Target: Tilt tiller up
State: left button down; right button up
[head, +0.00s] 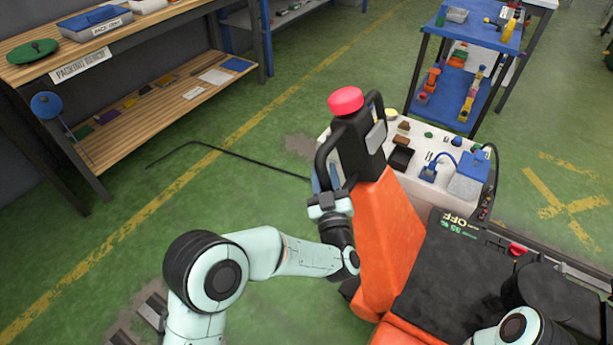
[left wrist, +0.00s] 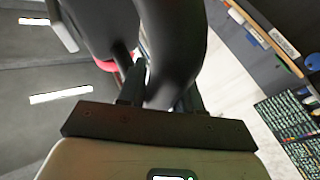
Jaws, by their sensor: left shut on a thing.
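The tiller head (head: 358,145) is black with a red button (head: 346,100) on top and a looped handle on each side. It sits on an orange mast (head: 385,235) and stands nearly upright, leaning slightly. My left gripper (head: 325,190) is shut on the lower part of the tiller's left handle loop. In the left wrist view the black handle (left wrist: 175,50) passes between the fingers (left wrist: 160,95), and the red button shows partly behind it. My right gripper is not in view; only part of that arm shows at the lower right.
A white-topped table (head: 420,190) with small parts and a blue device stands just behind the tiller. A packing bench (head: 130,50) is at the upper left, and a blue shelf cart (head: 455,90) is at the upper right. Green floor is free left of the truck, with a thin black cable (head: 230,152).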

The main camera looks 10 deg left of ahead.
pick_arm(q)
jog(key=d, duration=0.2)
jog(key=s+d+r+m, duration=0.1)
jog(key=shift+s+d, duration=0.1)
jog(key=shift+d, duration=0.2)
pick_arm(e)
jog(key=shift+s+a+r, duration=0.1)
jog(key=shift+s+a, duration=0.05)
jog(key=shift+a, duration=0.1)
pick_arm(q)
jog(key=c, duration=0.8)
grip_release()
jog(key=shift+a, duration=0.1)
jog(key=shift+c, duration=0.2)
jog(key=shift+r, duration=0.1)
jog(key=v, duration=1.3)
jog(key=shift+s+f, duration=0.2)
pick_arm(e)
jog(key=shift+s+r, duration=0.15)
